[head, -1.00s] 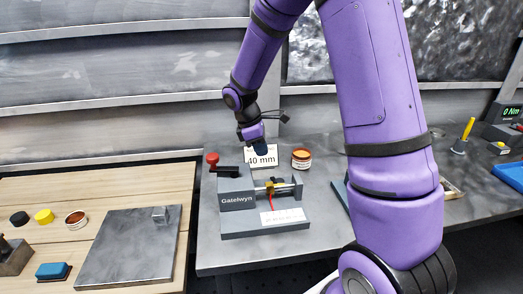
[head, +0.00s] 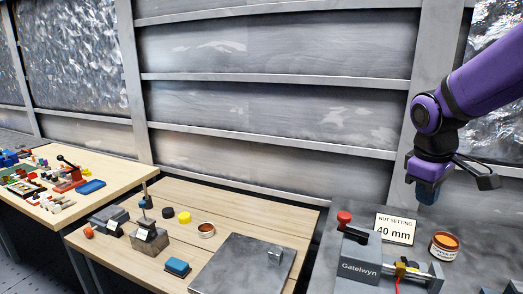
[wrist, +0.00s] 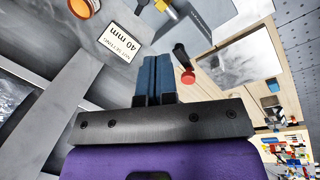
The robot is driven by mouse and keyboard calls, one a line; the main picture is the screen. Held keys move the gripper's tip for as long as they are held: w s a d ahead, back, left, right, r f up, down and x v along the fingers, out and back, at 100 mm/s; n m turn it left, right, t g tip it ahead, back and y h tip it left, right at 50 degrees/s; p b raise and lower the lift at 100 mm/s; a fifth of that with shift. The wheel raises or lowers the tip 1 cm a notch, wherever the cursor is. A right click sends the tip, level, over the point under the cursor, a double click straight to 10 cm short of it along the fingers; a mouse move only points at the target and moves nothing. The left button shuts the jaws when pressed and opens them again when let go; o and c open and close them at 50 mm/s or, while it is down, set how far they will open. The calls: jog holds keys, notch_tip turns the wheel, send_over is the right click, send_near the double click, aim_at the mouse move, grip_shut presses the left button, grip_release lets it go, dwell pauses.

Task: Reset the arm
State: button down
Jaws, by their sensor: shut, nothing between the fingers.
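My purple arm comes in from the right edge of the head view. My gripper (head: 427,195) points down, with its blue fingers above the grey bench, up and to the right of the "40 mm" sign (head: 394,229). In the wrist view the two blue fingers (wrist: 153,75) lie side by side, closed with nothing between them. The grey Gatelwyn fixture (head: 361,268), with a red knob (head: 344,217) and a brass part (head: 401,269), stands below the gripper and apart from it.
An orange-topped tin (head: 444,246) stands right of the sign. A wooden bench (head: 150,190) to the left carries a grey plate (head: 240,268), a blue block (head: 177,267) and small pots. Another wooden table at far left holds many coloured parts. A ribbed wall stands behind.

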jog(key=s+a+r+m+t+y, duration=0.1)
jog(key=s+r+m+t, duration=0.1)
jog(key=s, duration=0.6)
jog(key=s+a+r+m+t+y, duration=0.1)
jog(key=s+r+m, duration=0.3)
jog(key=s, duration=0.4)
jog(key=shift+s+a+r+t, duration=0.35)
jog(key=shift+a+r+t, duration=0.25)
jog(key=shift+a, duration=0.2)
jog(key=shift+w, duration=0.1)
jog(key=w+d+f+n+g+h, duration=0.1)
jog(key=w+d+f+n+g, duration=0.1)
jog(key=w+f, duration=0.45)
jog(key=w+d+f+n+g, duration=0.1)
jog(key=w+f+n+g, duration=0.15)
jog(key=w, duration=0.65)
jog(key=w+d+f+n+g+h, duration=0.1)
jog(key=w+d+f+n+g, duration=0.15)
jog(key=w+f, duration=0.4)
jog(key=w+d+f+n, duration=0.1)
jog(key=f, duration=0.4)
jog(key=w+d+f+n, duration=0.1)
jog(key=f, duration=0.5)
jog(key=w+d+f, duration=0.1)
jog(key=f, duration=0.4)
jog(key=shift+w+d+f+n+g+h, duration=0.1)
jog(key=shift+d+f+n+g+h, duration=0.2)
jog(key=shift+f+n, duration=0.1)
